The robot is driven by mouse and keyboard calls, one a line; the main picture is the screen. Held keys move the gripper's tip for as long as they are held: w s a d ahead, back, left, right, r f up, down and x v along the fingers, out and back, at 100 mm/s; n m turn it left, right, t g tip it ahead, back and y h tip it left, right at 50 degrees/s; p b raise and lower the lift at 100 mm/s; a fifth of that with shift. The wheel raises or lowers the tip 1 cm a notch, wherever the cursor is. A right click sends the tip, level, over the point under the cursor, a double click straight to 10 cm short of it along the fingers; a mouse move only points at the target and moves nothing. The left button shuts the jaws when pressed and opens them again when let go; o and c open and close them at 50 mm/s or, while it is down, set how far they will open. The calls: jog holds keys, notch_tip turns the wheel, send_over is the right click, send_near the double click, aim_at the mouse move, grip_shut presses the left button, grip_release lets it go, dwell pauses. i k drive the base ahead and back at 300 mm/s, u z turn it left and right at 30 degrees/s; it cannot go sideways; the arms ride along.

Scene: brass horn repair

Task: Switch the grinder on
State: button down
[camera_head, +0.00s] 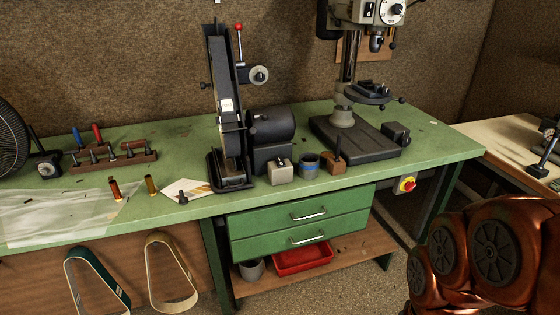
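The grinder is a black upright belt machine (228,110) near the middle of the green bench, with a dark round motor housing (272,125) on its right side. A red-knobbed lever (239,28) rises at its top. A small light-grey box (280,170) with a little toggle-like part on top sits just in front of the motor housing; which way the toggle is set is too small to tell. Whether the belt is moving cannot be seen. My gripper is not in view; copper-coloured links of my arm show at the lower right, well apart from the grinder.
A blue-banded cup (309,166) and a brown block (333,163) stand right of the grey box. A drill press (350,120) stands behind them. A red button on yellow (406,184) is on the bench front. A tool rack (113,156) and fan (12,140) are left.

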aim_at(280, 162)
jog(key=u, duration=1.35)
jog(key=i, duration=0.5)
